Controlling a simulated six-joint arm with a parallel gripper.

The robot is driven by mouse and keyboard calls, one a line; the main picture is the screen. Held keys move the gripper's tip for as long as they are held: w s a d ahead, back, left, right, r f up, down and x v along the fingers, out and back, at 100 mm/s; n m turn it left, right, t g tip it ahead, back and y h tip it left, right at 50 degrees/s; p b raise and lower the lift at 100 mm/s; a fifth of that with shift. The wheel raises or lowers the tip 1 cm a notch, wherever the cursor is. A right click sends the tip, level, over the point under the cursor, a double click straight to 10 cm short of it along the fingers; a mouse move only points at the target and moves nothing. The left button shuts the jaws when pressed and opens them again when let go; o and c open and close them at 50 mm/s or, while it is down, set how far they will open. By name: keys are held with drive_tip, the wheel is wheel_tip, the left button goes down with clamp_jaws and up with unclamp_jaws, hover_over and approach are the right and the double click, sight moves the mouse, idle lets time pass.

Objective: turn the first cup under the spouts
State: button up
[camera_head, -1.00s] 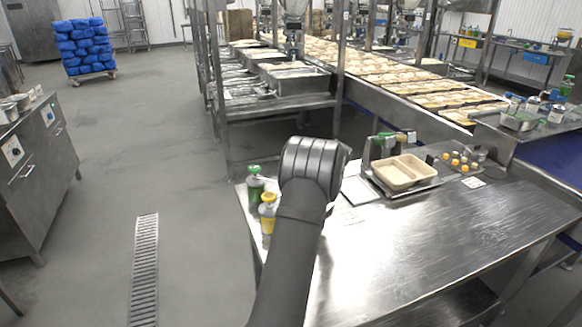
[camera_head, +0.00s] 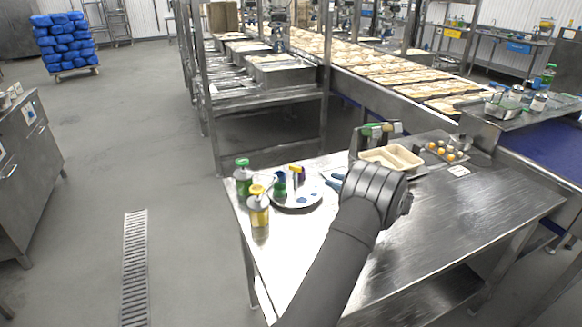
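I cannot make out a cup or spouts for certain in the head view. A round white plate (camera_head: 300,203) on the steel table carries small green, blue and yellow items, too small to identify. A green-capped bottle (camera_head: 243,180) and a yellow-capped bottle (camera_head: 258,208) stand left of it. A beige two-compartment tray (camera_head: 403,155) sits towards the back of the table. My dark arm reaches over the table, its ribbed joint in front of the tray and right of the plate. My gripper's fingers are hidden, so I cannot see whether it holds anything.
The steel table (camera_head: 450,215) is bare at its right and front. A dark frame with a green part (camera_head: 376,129) stands behind the tray. Small orange and white items lie on a board at the back right. A conveyor with filled trays (camera_head: 400,78) runs behind.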

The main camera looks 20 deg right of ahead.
sight(291, 165)
drive_tip(key=x, duration=1.7)
drive_tip(key=shift+w, duration=0.15)
clamp_jaws()
